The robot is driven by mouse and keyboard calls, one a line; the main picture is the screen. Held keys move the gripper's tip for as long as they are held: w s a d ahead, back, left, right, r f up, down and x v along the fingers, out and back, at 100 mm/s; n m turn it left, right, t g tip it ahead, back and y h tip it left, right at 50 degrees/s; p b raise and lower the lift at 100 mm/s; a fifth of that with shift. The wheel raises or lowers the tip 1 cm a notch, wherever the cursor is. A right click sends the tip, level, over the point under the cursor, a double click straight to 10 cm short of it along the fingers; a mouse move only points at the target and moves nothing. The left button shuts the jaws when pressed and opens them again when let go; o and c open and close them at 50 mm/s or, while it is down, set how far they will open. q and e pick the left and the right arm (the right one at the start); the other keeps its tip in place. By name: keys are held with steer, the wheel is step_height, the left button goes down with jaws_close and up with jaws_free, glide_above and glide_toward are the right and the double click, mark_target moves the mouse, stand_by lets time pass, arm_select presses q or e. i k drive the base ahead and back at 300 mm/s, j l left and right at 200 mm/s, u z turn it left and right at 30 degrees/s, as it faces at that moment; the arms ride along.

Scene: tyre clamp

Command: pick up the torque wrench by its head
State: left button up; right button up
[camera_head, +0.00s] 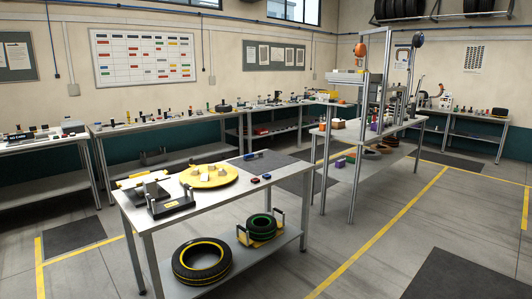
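I cannot clearly pick out the torque wrench in this small, wide view. A long dark and yellow item (129,182) lies at the left edge of the near table (222,213), partly behind a grey block-like part; I cannot tell whether it is the wrench. A small blue and dark tool (253,155) lies near the table's far edge and is also too small to name. Neither of my grippers shows in the view.
The near table also bears a yellow disc (222,180) with several grey blocks, a black fixture (171,207) and small red and blue pieces. Tyres (187,266) lie on its lower shelf. Floor at the right is clear. Cluttered benches line the back wall.

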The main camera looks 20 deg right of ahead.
mark_target(246, 156)
steer(key=i+l+z, duration=0.1)
steer(key=i+l, duration=0.6)
steer(key=i+l+z, duration=0.15)
steer(key=i+l, duration=0.5)
steer(key=i+l+z, duration=0.1)
steer(key=i+l, duration=0.45)
steer(key=i, duration=0.25)
steer(key=i+l+z, duration=0.2)
steer(key=i+l, duration=0.2)
steer(key=i+l+z, duration=0.65)
steer(key=i+z, duration=0.8)
steer(key=i+l, duration=0.15)
steer(key=i, duration=1)
steer(key=i+u, duration=0.25)
steer(key=u, duration=0.15)
steer(key=i+u, duration=0.2)
steer(key=u, duration=0.2)
steer(key=i+u, duration=0.25)
steer(key=u, duration=0.15)
steer(key=i+j+u, duration=0.15)
steer(key=i+u, duration=0.45)
steer(key=u, duration=0.2)
steer(key=i+u, duration=0.4)
steer(key=i+l+u, duration=0.1)
steer(key=u, duration=0.3)
steer(key=i, duration=0.1)
